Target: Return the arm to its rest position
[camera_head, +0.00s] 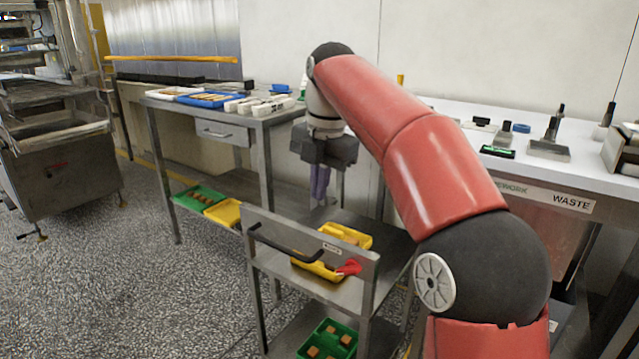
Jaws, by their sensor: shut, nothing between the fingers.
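My red arm (440,175) reaches up from the lower right, bends over, and points down at its far end. My gripper (319,183) hangs downward from the dark wrist block, above the far side of the steel cart (260,270) and in front of the wall. Its purple-grey fingers are together with nothing visible between them. It looks clear of the cart top and of the steel table beside it, though the exact gap cannot be told from this one view.
A steel table (262,121) at left carries trays and white items. The cart holds a yellow tray (345,233) with a red item. A white worktop (590,177) with tools and a "WASTE" label stands at right. Machinery (55,160) is far left. Speckled floor (120,300) is open at left.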

